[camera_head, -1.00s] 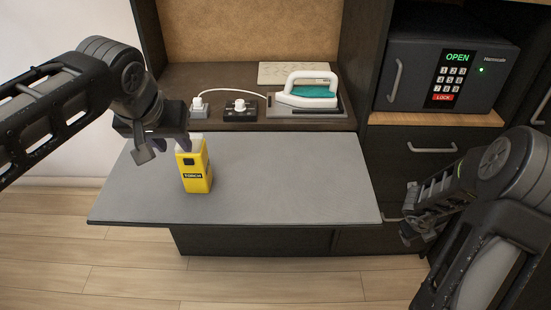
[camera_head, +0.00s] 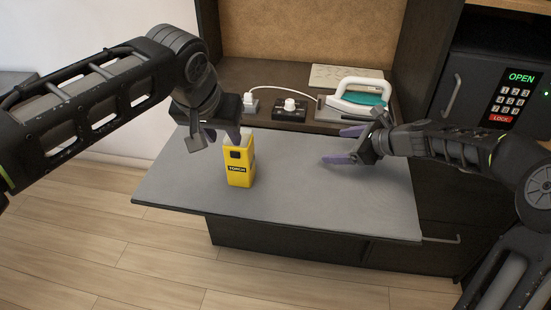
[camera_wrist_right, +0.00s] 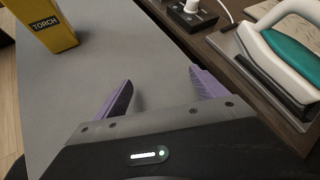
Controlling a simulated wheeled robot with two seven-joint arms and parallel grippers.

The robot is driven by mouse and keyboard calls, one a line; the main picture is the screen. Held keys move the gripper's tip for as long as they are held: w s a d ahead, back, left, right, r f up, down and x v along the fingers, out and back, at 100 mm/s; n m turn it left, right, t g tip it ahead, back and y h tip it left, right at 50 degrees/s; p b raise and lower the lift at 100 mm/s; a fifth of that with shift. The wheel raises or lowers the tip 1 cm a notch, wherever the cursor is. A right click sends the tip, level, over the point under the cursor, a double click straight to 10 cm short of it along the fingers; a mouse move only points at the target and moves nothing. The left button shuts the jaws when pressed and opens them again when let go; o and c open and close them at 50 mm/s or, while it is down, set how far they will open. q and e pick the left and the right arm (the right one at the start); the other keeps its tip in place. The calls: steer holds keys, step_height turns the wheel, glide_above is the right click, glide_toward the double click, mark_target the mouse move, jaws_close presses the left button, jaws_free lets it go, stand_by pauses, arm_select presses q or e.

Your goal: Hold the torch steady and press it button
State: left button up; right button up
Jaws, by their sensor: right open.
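The yellow torch (camera_head: 239,172) stands upright on the grey tabletop, with a dark square button (camera_head: 236,154) above its label. Part of it also shows at the top left of the right wrist view (camera_wrist_right: 45,22). My left gripper (camera_head: 224,134) is beside the torch's top, to its left. Its fingers are apart, and one finger is close to the torch's top edge; I cannot tell whether it touches. My right gripper (camera_head: 345,146) is open and empty above the right part of the tabletop. Its two purple fingers show apart in the right wrist view (camera_wrist_right: 160,98).
The grey tabletop (camera_head: 300,205) is clear between the torch and my right gripper. Behind it, a shelf holds a white plug (camera_head: 250,102), a dark switch box (camera_head: 289,110) and a teal and white iron (camera_head: 358,95). A safe (camera_head: 485,85) stands at right.

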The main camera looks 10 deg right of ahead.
mark_target(241, 162)
steer(key=a+y, duration=0.1)
steer(key=a, duration=0.2)
steer(key=s+a+n+g+y, duration=0.1)
steer(key=a, duration=0.3)
steer(key=s+a+n+g+y, duration=0.1)
steer(key=a, duration=0.2)
steer(key=shift+s+a+y, duration=0.1)
steer(key=shift+a+y, duration=0.15)
steer(key=shift+y, duration=0.05)
steer(key=s+a+y, duration=0.1)
steer(key=a, duration=0.2)
steer(key=s+a+r+n+g+y, duration=0.1)
steer(key=a, duration=0.2)
steer(key=s+a+r+g+y, duration=0.1)
steer(key=a, duration=0.2)
steer(key=shift+s+a+r+n, duration=0.1)
steer(key=shift+a+r+n, duration=0.05)
steer(key=shift+r+n, duration=0.15)
steer(key=shift+f, duration=0.1)
steer(key=shift+x, duration=3.85)
steer(key=c, duration=1.7)
arm_select(q)
jaws_close()
